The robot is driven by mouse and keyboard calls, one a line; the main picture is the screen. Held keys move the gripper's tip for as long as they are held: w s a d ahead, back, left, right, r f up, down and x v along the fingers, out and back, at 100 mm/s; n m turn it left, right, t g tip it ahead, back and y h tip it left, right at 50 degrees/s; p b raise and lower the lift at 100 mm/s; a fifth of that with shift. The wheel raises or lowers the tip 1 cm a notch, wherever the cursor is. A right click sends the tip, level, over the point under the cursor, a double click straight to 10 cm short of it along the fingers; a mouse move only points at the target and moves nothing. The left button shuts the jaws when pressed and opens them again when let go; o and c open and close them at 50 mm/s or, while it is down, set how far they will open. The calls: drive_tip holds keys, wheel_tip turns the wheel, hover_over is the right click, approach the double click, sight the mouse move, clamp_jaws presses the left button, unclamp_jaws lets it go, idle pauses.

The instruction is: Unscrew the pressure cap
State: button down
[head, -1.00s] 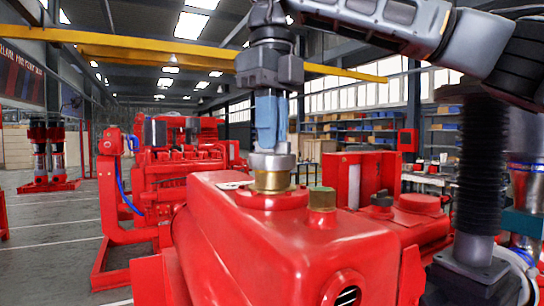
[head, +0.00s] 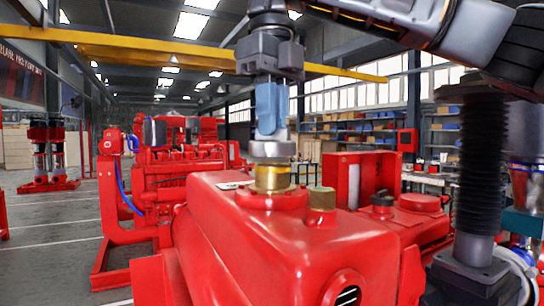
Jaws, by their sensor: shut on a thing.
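The silver-grey pressure cap (head: 272,150) is at the centre of the head view. It sits upright directly above the brass filler neck (head: 272,179) on top of the red tank (head: 290,240). My gripper (head: 270,130) points straight down from above, with its blue fingers shut on the top of the cap. More of the brass neck shows below the cap's skirt. I cannot tell whether the cap is clear of the neck or still touches its top.
A shorter brass plug (head: 321,197) stands on the tank right of the neck. A red upright housing (head: 358,180) and a dark-capped red part (head: 412,208) are behind to the right. Red engine sets (head: 175,165) stand at left. The air above the tank is open.

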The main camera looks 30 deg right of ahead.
drive_tip(key=shift+r, duration=2.5)
